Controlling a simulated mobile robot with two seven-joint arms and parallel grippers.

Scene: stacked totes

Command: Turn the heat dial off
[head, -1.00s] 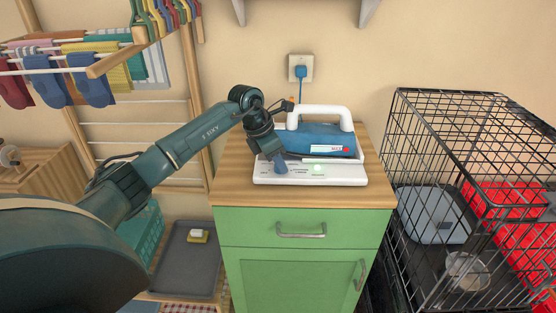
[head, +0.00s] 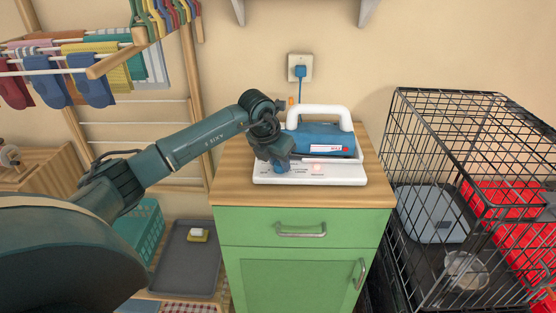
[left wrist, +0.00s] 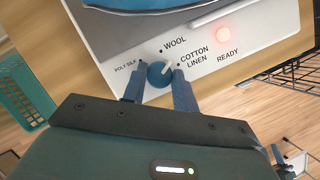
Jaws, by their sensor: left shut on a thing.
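The blue round heat dial (left wrist: 155,72) sits on the white front panel of the iron station (head: 335,178). Its white pointer aims at the upper right, near the COTTON LINEN mark. WOOL is printed above it and POLY SILK to its left. My left gripper (head: 281,168) reaches down onto the panel's left part. In the left wrist view its blue fingers (left wrist: 159,80) stand on either side of the dial and are shut on it. In the head view the gripper hides the dial. The READY light (left wrist: 223,34) glows red. My right gripper is not in view.
A blue iron (head: 325,137) with a white handle rests on the station, just behind the gripper. The station stands on a green cabinet (head: 305,222) with a wooden top. A wire crate (head: 470,150) is at the right, a drying rack (head: 95,70) at the left.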

